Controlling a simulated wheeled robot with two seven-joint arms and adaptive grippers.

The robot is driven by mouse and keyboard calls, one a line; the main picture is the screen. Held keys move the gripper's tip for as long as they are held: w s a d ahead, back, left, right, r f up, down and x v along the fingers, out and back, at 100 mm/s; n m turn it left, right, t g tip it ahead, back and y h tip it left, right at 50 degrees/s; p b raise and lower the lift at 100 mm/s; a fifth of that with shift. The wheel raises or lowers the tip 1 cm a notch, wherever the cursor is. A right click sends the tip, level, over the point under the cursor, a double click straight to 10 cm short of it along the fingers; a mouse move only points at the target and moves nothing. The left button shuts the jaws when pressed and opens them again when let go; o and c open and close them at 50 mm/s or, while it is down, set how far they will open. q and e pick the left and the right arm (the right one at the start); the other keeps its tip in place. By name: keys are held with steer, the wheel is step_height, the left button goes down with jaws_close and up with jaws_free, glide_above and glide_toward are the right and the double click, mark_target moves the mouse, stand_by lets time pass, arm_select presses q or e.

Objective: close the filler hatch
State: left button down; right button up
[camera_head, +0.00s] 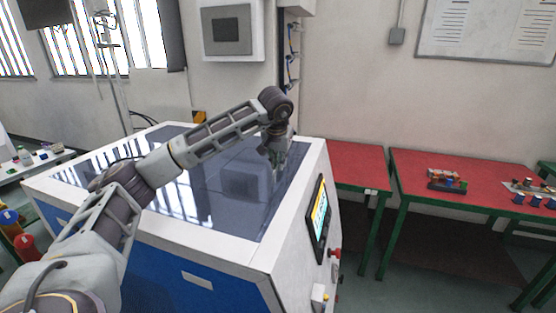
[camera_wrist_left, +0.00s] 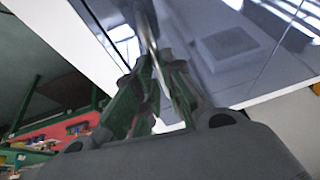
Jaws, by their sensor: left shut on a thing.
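The generator (camera_head: 205,240) is a white and blue cabinet with a glossy dark top inside a white frame. The dark top panel (camera_head: 225,190) looks flat in the head view; I cannot clearly make out the hatch's outline or how far it stands open. My left gripper (camera_head: 276,163) reaches over the right part of this top, pointing down. In the left wrist view its fingers (camera_wrist_left: 152,85) are shut on a thin, shiny metal handle (camera_wrist_left: 147,30), which rises between them beside the dark glossy surface (camera_wrist_left: 235,45). The fingers partly hide the handle. My right gripper is out of view.
A control screen (camera_head: 320,212) and a red button (camera_head: 336,253) are on the cabinet's right side. Red-topped tables (camera_head: 430,205) with small items stand to the right. A white wall box (camera_head: 230,32) hangs behind the cabinet.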

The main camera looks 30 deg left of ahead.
arm_select(q)
steer(key=c, duration=1.8)
jaws_free()
steer(key=shift+s+d+f, duration=0.15)
steer(key=shift+d+f, duration=0.05)
steer(key=shift+f, duration=0.5)
steer(key=shift+o, duration=1.4)
steer(key=shift+w, duration=0.25)
steer(key=shift+r, duration=0.15)
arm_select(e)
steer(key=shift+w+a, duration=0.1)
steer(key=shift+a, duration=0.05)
arm_select(q)
steer(key=shift+s+r, duration=0.1)
steer(key=shift+v, duration=0.85)
steer(key=v, duration=1)
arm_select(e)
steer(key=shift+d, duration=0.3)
arm_select(q)
steer(key=shift+r, duration=0.25)
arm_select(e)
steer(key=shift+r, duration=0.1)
